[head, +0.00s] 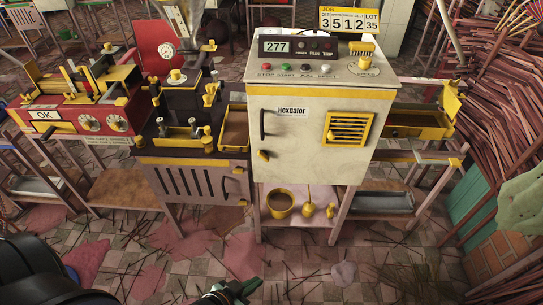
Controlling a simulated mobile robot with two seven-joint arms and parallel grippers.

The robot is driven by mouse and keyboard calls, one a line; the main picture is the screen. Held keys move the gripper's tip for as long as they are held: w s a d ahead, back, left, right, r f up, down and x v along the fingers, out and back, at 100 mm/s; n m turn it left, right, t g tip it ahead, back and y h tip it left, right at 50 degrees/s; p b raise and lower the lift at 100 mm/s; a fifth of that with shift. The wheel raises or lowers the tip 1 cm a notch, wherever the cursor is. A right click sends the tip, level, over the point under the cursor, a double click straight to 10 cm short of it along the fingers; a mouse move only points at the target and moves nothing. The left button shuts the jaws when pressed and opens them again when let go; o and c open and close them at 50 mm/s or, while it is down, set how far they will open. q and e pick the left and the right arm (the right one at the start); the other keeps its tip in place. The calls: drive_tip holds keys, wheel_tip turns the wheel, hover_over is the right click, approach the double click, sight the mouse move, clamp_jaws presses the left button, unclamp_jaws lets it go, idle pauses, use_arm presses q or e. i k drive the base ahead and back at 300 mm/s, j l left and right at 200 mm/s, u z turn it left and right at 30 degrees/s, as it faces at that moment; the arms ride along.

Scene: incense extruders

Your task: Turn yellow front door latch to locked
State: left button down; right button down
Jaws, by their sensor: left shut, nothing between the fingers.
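The cream cabinet marked Hexdator (310,155) stands in the middle, its front door closed against the frame. A small yellow latch (263,155) sits at the lower left of that door, below a dark vertical handle (262,124). The latch looks slightly tilted; its exact setting is too small to tell. My left gripper (236,290) is at the bottom edge, partly cut off, shut and empty. It is well in front of and below the latch, apart from the cabinet. My right gripper is out of view.
A yellow vent (348,130) is on the door's right. A yellow bowl (279,204) stands on the shelf below. A grey lower cabinet (195,182) and a red machine (75,115) are at left. Stick bundles (500,100) pile up at right. Floor in front is open, with scattered sticks.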

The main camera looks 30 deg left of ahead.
sight(263, 154)
drive_tip(key=j+u, duration=0.15)
drive_tip(key=j, duration=0.45)
drive_tip(key=i+j+u, duration=0.15)
drive_tip(key=j, duration=0.4)
drive_tip(key=j+u, duration=0.15)
drive_tip(key=j, duration=0.45)
drive_tip(key=i+j+u, duration=0.15)
drive_tip(key=j, duration=0.4)
